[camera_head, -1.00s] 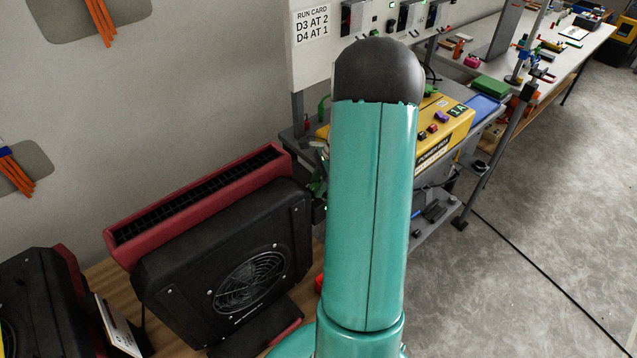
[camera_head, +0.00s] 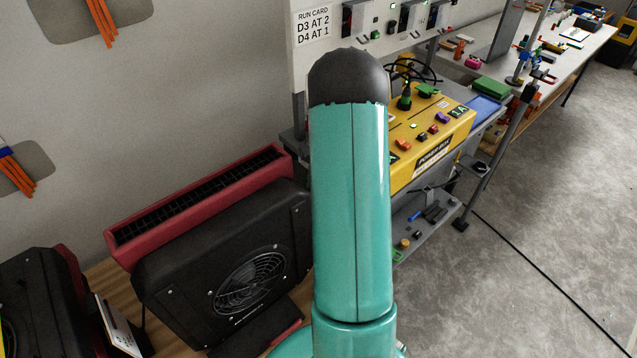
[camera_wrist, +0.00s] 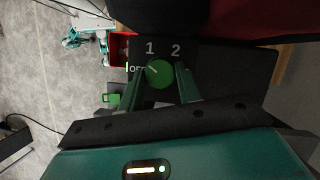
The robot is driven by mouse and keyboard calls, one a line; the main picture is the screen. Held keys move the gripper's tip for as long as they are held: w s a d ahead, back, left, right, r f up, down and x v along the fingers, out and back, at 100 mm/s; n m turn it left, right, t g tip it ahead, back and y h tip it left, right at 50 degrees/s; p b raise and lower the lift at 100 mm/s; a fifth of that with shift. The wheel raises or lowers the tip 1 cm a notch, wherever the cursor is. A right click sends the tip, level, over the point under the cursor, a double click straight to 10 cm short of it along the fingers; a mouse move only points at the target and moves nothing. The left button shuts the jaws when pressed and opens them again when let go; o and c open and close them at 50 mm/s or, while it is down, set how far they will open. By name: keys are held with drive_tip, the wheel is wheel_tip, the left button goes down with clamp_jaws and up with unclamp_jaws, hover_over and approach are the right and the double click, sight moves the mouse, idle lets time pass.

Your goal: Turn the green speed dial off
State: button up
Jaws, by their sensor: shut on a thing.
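The green speed dial (camera_wrist: 160,76) shows in the wrist view on a dark panel with the marks OFF, 1 and 2. Its pale pointer line points to the upper left, toward OFF or between OFF and 1; I cannot tell exactly. My gripper (camera_wrist: 160,80) has one teal finger on each side of the dial and is shut on it. In the head view my own arm hides the gripper and the dial.
A black fan unit (camera_head: 180,265) with a red top (camera_head: 195,205) stands on a wooden bench at left. A yellow power box (camera_head: 440,135) sits on a grey cart at right. A red bin (camera_wrist: 119,48) shows in the wrist view. A cable crosses the floor.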

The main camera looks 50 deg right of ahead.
drive_tip(key=n, duration=0.1)
drive_tip(key=n+g, duration=0.1)
drive_tip(key=n, duration=0.1)
drive_tip(key=shift+w+n+h, duration=0.2)
drive_tip(key=shift+n+h, duration=0.1)
drive_tip(key=shift+h, duration=0.1)
drive_tip(key=shift+n+g+h, duration=0.3)
drive_tip(key=shift+n+g, duration=0.4)
drive_tip(key=shift+n, duration=0.9)
drive_tip(key=o, duration=1)
drive_tip(key=shift+a, duration=0.1)
drive_tip(key=shift+c, duration=0.2)
drive_tip(key=v, duration=1.4)
